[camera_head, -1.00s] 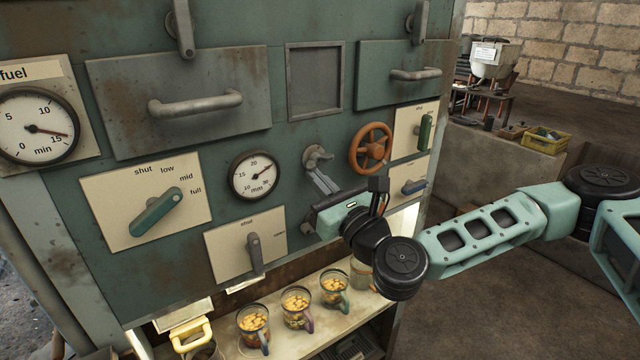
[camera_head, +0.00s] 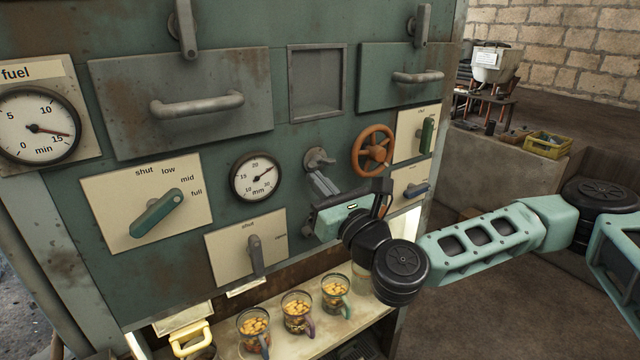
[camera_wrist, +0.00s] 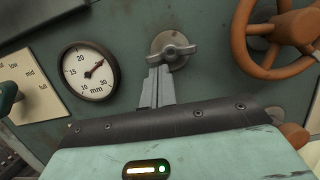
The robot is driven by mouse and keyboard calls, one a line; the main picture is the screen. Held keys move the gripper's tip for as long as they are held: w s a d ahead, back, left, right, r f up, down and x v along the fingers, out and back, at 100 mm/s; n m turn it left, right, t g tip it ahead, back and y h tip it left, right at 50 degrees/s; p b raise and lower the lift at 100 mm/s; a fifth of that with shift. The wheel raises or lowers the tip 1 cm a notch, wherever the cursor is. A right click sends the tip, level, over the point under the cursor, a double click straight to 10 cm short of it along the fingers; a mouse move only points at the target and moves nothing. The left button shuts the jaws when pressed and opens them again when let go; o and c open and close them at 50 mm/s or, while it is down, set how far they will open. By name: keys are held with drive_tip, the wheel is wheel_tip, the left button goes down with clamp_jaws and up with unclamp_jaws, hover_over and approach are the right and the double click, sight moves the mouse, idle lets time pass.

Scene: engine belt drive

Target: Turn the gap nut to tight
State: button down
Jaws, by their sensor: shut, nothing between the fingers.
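The gap nut is most likely the grey wing nut (camera_head: 318,158) on a round boss in the green panel; it also shows in the wrist view (camera_wrist: 172,48), its wings lying nearly level. My gripper (camera_head: 318,178) is just below and in front of it. Its two grey fingers (camera_wrist: 157,84) are shut together and empty, with their tips close under the nut. I cannot tell whether they touch it. The mm gauge (camera_head: 255,177) is left of the nut, and its needle points up and right in the wrist view (camera_wrist: 90,70).
An orange handwheel (camera_head: 373,149) is close right of the nut. A lever on a plate marked shut (camera_head: 254,255) is below left, and a green fuel lever (camera_head: 157,213) farther left. Several filled glass mugs (camera_head: 297,313) stand on the shelf below.

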drive_tip(key=shift+s, duration=0.1)
drive_tip(key=p+v, duration=0.9)
drive_tip(key=v, duration=0.8)
drive_tip(key=shift+p, duration=0.3)
